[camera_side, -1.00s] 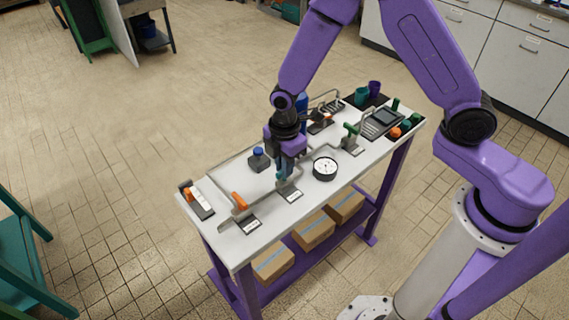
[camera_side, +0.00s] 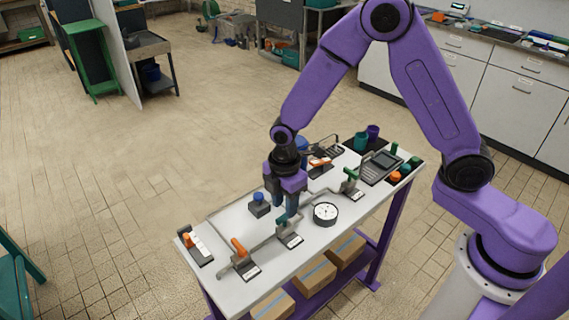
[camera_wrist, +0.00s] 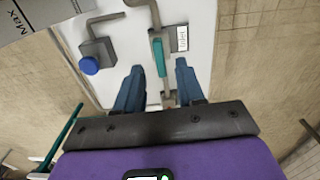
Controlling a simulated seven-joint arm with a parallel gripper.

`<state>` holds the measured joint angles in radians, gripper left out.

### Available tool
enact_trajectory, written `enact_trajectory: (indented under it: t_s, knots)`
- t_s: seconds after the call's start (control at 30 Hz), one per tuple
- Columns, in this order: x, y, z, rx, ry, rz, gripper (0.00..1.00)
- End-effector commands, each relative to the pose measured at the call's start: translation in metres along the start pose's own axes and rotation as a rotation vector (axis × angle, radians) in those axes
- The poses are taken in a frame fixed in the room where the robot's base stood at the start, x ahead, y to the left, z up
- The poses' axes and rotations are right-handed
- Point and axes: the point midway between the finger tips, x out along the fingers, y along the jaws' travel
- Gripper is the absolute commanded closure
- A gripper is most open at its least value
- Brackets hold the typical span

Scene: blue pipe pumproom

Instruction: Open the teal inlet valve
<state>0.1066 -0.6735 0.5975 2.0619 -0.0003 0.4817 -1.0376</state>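The teal valve handle (camera_side: 282,219) is on the pipe near the middle of the bench, close to a white label. In the wrist view the teal handle (camera_wrist: 160,57) lies along the pipe, near a label plate at its right. My gripper (camera_side: 286,208) points down over this valve. In the wrist view my gripper (camera_wrist: 160,88) is open, with one blue finger on each side of the handle's line. No contact with the handle can be made out. Part of the valve is hidden behind the fingers in the side view.
An orange-handled valve (camera_side: 238,246) is to the left and a green-handled valve (camera_side: 350,176) to the right. A round gauge (camera_side: 325,213) is close by on the right. A blue-capped block (camera_side: 259,204) stands left of my gripper. A tablet-like device (camera_side: 381,167) lies at the right end.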

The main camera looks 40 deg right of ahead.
Motion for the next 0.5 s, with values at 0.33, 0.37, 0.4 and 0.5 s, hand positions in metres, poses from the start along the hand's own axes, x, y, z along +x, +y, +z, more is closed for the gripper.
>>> enact_trajectory:
  t_s: [0.33,0.37,0.4,0.5]
  knots:
    - [-0.071,0.001,-0.001,-0.002,0.004,0.007,0.62]
    - [-0.077,0.001,-0.001,-0.002,0.003,0.006,0.62]
    - [-0.086,0.001,-0.001,-0.002,0.003,0.006,0.62]
    - [-0.105,0.001,-0.001,-0.002,0.003,0.006,0.62]
